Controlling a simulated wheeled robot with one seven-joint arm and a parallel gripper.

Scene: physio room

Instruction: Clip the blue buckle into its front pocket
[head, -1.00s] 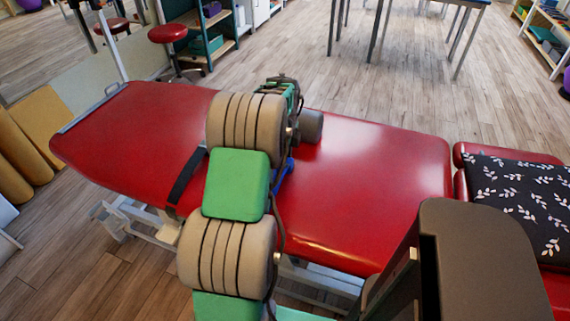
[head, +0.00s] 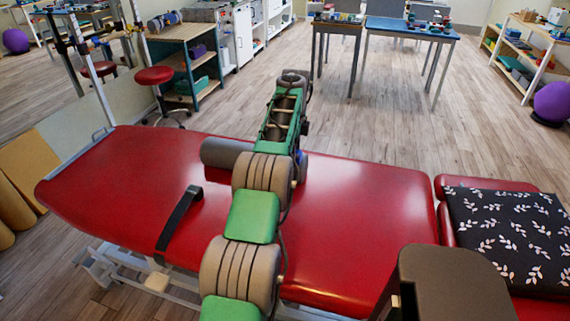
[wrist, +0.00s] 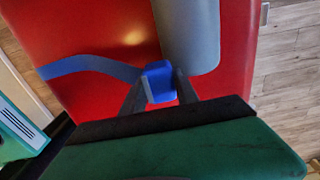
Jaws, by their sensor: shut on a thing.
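The blue buckle (wrist: 159,81) sits between the two fingertips of my gripper (wrist: 160,88) in the wrist view, and the gripper is shut on it. A blue strap (wrist: 85,64) runs in from the left towards the buckle over the red couch top. In the head view my arm reaches across the couch (head: 360,210) and hides the gripper and buckle. I cannot make out a front pocket in either view.
A grey roll (head: 222,151) lies on the couch left of my arm; it also shows close beyond the buckle in the wrist view (wrist: 190,35). A dark strap (head: 180,219) hangs towards the couch's front edge. A leaf-patterned black cushion (head: 510,230) lies at the right.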

